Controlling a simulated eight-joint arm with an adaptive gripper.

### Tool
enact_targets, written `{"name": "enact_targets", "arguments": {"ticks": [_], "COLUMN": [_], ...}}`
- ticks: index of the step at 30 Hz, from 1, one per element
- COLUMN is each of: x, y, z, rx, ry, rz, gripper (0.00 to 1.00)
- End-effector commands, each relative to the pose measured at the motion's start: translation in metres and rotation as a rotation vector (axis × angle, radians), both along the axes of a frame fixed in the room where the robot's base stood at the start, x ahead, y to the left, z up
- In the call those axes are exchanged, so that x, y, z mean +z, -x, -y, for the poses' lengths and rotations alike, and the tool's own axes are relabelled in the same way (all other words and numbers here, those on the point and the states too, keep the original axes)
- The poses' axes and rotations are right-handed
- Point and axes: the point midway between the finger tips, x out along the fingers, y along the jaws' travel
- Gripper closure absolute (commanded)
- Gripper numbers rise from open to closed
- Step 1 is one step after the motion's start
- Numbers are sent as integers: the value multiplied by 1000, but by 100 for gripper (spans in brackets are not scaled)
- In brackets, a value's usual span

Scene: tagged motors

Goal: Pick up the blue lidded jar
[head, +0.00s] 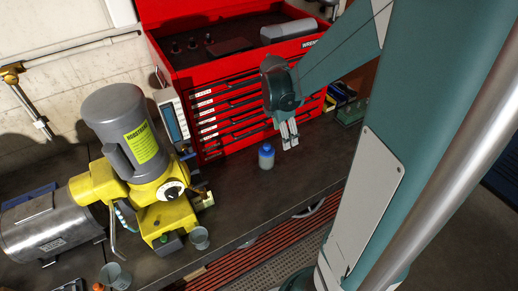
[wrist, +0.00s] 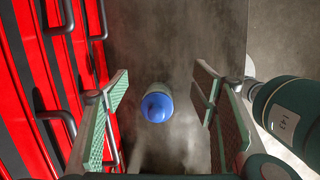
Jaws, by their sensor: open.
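The blue lidded jar (head: 266,157) stands upright on the dark bench, in front of the red tool chest. Its body is pale with a blue lid. In the wrist view the jar (wrist: 156,104) shows from above, between my two fingers and apart from both. My gripper (head: 289,136) is just to the right of the jar in the head view. In the wrist view my gripper (wrist: 160,110) is open and empty, its padded fingers wide apart on either side of the jar.
The red tool chest (head: 235,105) stands close behind, and its drawer handles (wrist: 60,70) run along the wrist view's left side. A yellow and grey motor machine (head: 130,150) and a small clear cup (head: 199,238) are to the left. The bench right of the jar is mostly clear.

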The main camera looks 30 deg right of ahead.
Motion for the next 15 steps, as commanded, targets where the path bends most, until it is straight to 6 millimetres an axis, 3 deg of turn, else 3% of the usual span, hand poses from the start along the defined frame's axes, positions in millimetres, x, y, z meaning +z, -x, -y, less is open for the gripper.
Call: {"name": "enact_targets", "arguments": {"ticks": [3,6,15], "x": [-16,-23,-28], "y": [-9,-13,-16], "z": [-31,-49,-65], "rx": [117,190,254], "ry": [-99,-157,-205], "rz": [-25,-35,-41], "gripper": [43,43,43]}}
